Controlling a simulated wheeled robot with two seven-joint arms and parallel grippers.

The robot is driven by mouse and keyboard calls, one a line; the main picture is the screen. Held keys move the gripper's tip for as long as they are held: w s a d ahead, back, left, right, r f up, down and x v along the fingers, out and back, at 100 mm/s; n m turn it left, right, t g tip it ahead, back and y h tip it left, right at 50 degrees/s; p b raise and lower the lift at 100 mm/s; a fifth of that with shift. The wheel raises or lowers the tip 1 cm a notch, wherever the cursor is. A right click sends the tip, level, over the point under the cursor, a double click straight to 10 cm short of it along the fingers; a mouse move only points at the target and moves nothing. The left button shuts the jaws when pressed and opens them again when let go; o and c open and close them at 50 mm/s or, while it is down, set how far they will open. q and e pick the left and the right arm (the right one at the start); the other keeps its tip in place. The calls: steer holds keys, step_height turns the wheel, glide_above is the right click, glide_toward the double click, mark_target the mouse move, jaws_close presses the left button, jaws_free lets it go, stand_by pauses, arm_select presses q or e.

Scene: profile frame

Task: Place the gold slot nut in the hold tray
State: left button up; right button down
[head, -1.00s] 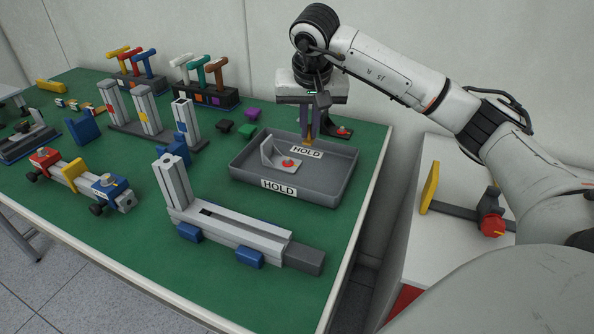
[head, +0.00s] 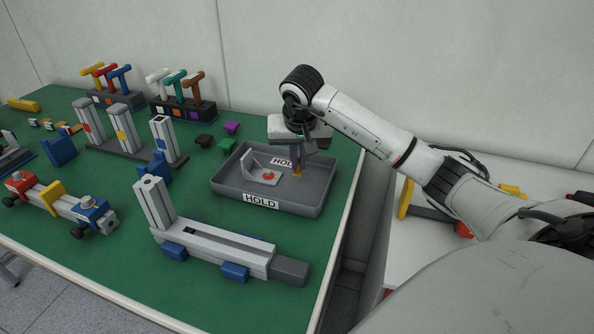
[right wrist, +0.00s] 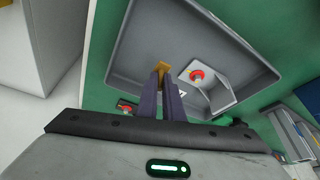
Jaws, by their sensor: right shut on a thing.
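My right gripper (head: 298,165) is shut on the gold slot nut (right wrist: 161,68), held at its fingertips. It is over the right part of the grey hold tray (head: 238,196), also seen in the right wrist view (right wrist: 126,66). Whether the nut touches the tray floor I cannot tell. In the tray, to the left of the gripper, lies a light grey angle bracket (head: 250,168) with a red knob (head: 268,175). The gripper partly covers the rear HOLD label. My left gripper is not in view.
A grey slotted profile assembly (head: 215,243) with blue clamps lies in front of the tray. Upright profiles (head: 122,130) and T-handle racks (head: 183,105) stand at the left and back. Black, green and purple pieces (head: 231,128) lie beside the tray. The green table's right edge is close.

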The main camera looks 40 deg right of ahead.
mark_target(299, 171)
steer(key=shift+f, duration=1.75)
steer(key=shift+f, duration=0.15)
steer(key=c, duration=1.9)
jaws_free()
steer(key=shift+r, duration=0.45)
steer(key=v, duration=1.1)
steer(key=shift+s+a+r, duration=0.1)
steer(key=shift+a+r, duration=0.1)
